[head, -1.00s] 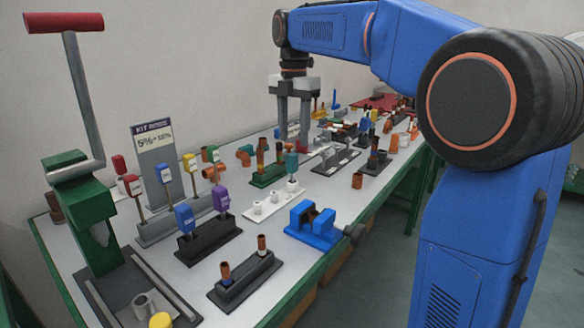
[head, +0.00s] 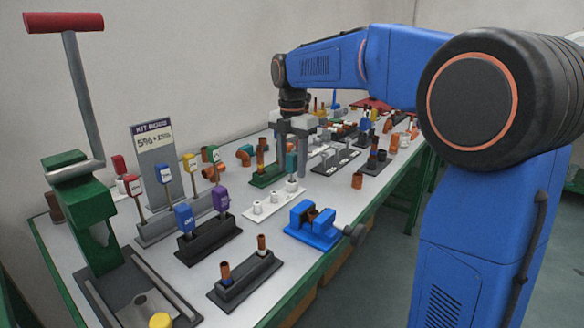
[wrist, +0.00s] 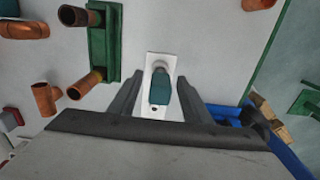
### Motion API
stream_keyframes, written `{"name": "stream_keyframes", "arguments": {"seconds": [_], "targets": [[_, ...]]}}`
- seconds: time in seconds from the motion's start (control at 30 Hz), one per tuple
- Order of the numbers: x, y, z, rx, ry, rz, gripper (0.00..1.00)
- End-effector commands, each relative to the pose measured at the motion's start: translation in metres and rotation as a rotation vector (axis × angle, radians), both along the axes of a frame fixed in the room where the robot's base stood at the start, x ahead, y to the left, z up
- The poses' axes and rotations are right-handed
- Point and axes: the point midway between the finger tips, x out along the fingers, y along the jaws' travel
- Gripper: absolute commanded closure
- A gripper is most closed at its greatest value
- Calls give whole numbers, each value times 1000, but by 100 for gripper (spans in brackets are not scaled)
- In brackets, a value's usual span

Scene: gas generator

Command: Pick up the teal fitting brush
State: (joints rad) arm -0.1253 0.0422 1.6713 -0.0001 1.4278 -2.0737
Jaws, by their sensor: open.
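The teal fitting brush (head: 291,165) stands upright at the far end of a white holder (head: 259,209), just right of the green rack. In the wrist view its teal head (wrist: 160,88) points up between my two fingers, with the white holder (wrist: 150,64) below it. My gripper (head: 292,162) is open and points down over the brush, one finger on each side. It also shows in the wrist view (wrist: 157,98). I see gaps between the fingers and the brush. I cannot tell exactly how far down the fingers reach along it.
A green rack with copper fittings (head: 268,176) stands close to the left of the brush. A blue vise (head: 318,236) stands nearer the table's front edge. A black holder with blue and purple brushes (head: 210,240) is at the left. A dark grey rack (head: 336,161) stands to the right.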

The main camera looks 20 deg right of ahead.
Motion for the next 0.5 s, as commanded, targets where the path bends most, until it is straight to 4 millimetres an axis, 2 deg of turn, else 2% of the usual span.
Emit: {"name": "stream_keyframes", "arguments": {"seconds": [0.13,0.3,0.5], "targets": [[0,0,0,0,0,0,56],[0,0,0,0,0,0,94],[0,0,0,0,0,0,95]]}}
